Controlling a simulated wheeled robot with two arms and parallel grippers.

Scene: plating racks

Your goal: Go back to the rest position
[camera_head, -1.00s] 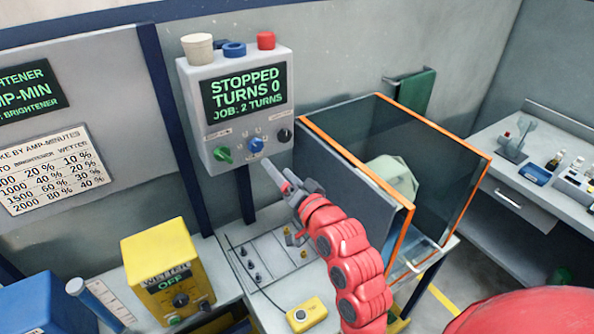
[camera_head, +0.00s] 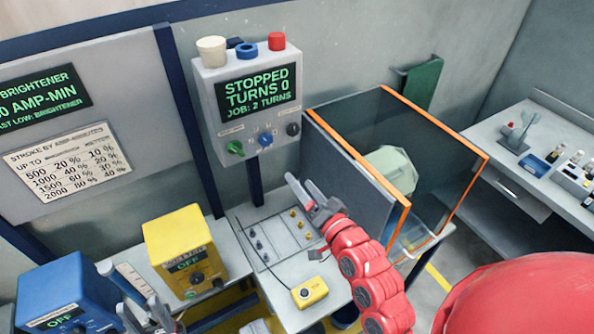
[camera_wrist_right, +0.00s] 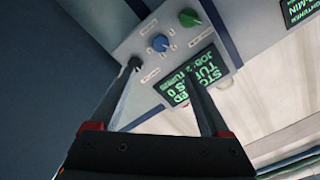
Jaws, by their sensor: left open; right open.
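The control box (camera_head: 215,125) on the wall has a screen (camera_head: 258,92) reading STOPPED, TURNS 0, JOB: 2 TURNS. Below it are a green knob (camera_head: 236,147), a blue knob (camera_head: 265,140) and a black knob (camera_head: 293,129). My right gripper (camera_head: 303,183) is open and empty, below the knobs and apart from them in the head view. In the right wrist view its open fingers (camera_wrist_right: 160,74) point toward the box, with nothing between them. My left gripper (camera_head: 140,308) is open at the bottom left edge, partly cut off.
A glass-sided enclosure with an orange frame (camera_head: 487,158) stands right of my right arm. A yellow box (camera_head: 165,235) and a blue box (camera_head: 62,285), its screen reading OFF, stand at the lower left. A small yellow unit (camera_head: 310,292) lies on the bench.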

